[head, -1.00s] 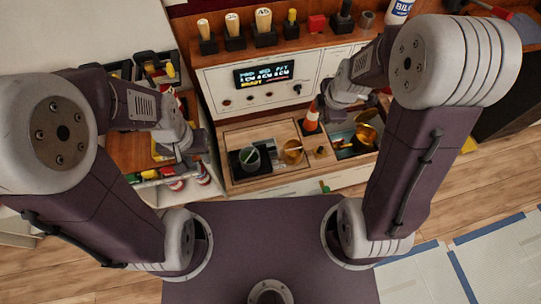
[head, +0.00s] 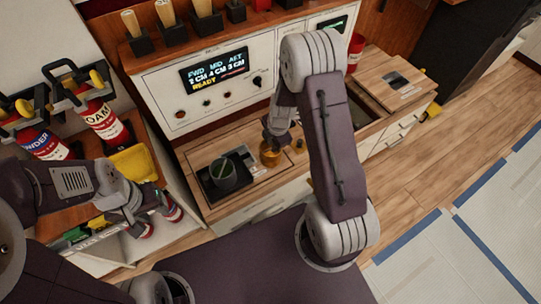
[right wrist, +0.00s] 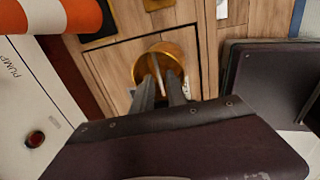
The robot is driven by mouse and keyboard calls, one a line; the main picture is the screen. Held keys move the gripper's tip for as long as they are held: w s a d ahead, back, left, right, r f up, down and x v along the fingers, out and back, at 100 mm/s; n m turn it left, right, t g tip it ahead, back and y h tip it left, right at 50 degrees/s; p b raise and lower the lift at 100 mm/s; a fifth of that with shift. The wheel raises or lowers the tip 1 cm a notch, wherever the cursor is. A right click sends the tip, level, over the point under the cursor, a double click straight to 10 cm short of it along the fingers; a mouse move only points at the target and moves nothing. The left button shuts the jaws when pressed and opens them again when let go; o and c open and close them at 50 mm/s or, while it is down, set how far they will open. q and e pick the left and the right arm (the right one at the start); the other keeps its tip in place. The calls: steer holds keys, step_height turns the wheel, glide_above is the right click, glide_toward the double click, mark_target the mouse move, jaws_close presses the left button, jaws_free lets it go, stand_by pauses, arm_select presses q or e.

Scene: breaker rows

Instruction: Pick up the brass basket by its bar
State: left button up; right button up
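The brass basket (head: 270,157) stands on the wooden counter, right of a dark cup (head: 222,173) on a black tray. In the right wrist view the basket (right wrist: 190,62) is seen from above, with a thin pale bar (right wrist: 158,72) across its mouth. My right gripper (head: 272,138) is directly above the basket. In the right wrist view its two dark fingers (right wrist: 162,90) are apart, reaching toward the basket, with the bar between them. Contact cannot be told. My left gripper (head: 135,226) is at the lower left, away from the basket; its finger opening is unclear.
A panel with a lit display (head: 214,69) stands behind the counter. Red extinguishers (head: 103,122) and a yellow box (head: 133,163) are at the left. An orange-and-white striped object (right wrist: 50,14) is near my right gripper. My right arm hides part of the counter.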

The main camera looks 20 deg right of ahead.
steer(key=b, duration=0.2)
glide_above(271, 153)
steer(key=s, duration=0.2)
steer(key=f, duration=0.3)
steer(key=a+f, duration=0.1)
steer(key=f, duration=0.1)
steer(key=shift+r+p, duration=0.15)
steer(key=shift+p, duration=0.15)
jaws_close()
stand_by(0.4)
